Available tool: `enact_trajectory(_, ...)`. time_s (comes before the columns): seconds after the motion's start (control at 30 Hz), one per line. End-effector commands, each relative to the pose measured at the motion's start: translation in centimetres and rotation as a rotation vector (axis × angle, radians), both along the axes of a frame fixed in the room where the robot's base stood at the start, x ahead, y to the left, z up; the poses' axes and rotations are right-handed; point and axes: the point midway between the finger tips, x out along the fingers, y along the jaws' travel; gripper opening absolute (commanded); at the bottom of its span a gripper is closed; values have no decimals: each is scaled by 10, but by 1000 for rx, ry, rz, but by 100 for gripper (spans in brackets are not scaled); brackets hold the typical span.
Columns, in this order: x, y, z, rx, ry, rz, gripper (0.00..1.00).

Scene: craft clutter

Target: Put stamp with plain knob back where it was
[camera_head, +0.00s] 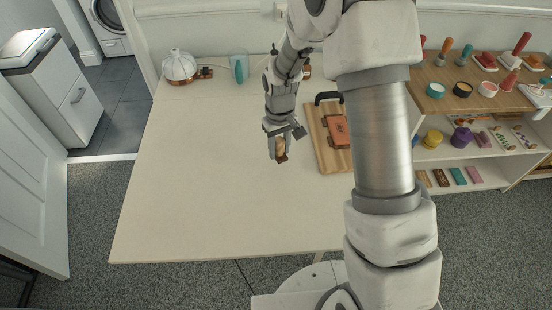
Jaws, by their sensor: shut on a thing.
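My gripper (280,142) is over the middle of the white table, left of the wooden board. It is shut on a small stamp (281,154) with a light wooden knob and a dark lower end. The fingers hide part of the knob. I cannot tell the gap between the stamp and the tabletop. The place where the stamp was before is not marked in this view.
The table (190,185) is bare at left and front. A wooden board (323,150) carries an orange block (337,131). A white ribbed object (179,66) and a teal object (239,66) stand at the back. A shelf (440,77) at right holds several craft items.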

Motion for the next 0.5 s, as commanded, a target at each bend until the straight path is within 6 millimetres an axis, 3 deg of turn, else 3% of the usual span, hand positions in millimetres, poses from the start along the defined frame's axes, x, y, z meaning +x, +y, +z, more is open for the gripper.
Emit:
enact_trajectory(0.17, 3, 9, -8, 0, 1, -1, 4)
enact_trajectory(0.5, 3, 9, -47, 0, 1, -1, 4)
